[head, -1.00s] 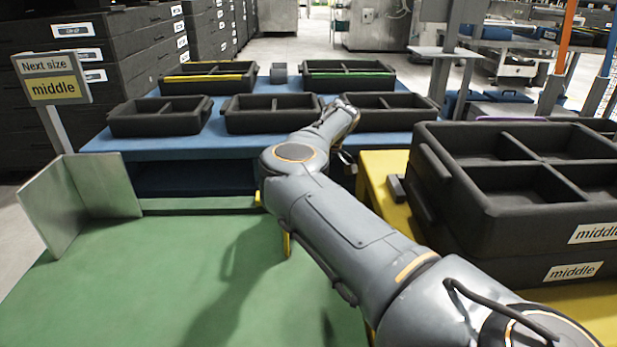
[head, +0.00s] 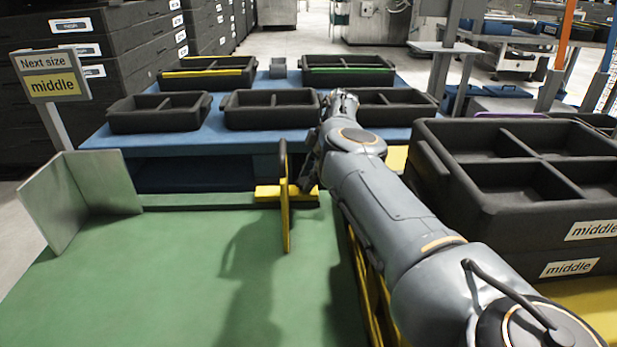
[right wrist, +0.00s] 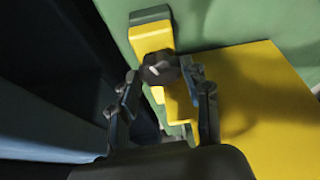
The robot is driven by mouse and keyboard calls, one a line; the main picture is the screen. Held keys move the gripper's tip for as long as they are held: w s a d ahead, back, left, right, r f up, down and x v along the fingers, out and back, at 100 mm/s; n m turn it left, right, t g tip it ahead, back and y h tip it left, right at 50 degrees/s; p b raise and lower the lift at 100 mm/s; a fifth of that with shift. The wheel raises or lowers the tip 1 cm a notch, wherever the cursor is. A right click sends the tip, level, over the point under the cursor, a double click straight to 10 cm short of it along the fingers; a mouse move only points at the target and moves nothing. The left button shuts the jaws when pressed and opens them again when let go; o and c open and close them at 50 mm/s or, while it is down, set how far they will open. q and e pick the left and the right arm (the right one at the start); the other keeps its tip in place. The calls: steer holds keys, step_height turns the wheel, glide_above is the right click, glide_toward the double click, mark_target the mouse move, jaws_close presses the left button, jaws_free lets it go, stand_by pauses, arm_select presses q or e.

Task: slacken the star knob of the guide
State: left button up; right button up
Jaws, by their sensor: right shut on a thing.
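The yellow guide (head: 287,215) stands across the far end of the green table, with a thin upright plate and a yellow bar. It also shows in the right wrist view (right wrist: 245,105). The dark star knob (right wrist: 160,68) with a pale mark sits at the guide's yellow block. My right gripper (right wrist: 163,80) is shut on the star knob, one finger on each side. In the head view my right gripper (head: 308,172) is at the guide's right side, and the knob is hidden there. My left gripper is not in view.
A bent metal plate (head: 85,200) stands at the green table's (head: 180,265) left edge. A sign (head: 54,75) reads "Next size middle". Stacked black crates (head: 440,185) labelled "middle" stand at right. Several black trays (head: 160,120) sit on the blue table behind. The green surface's left part is clear.

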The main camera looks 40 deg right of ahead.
stand_by(0.4)
steer(key=o, duration=1.2)
steer(key=shift+c, duration=0.2)
steer(key=v, duration=1.2)
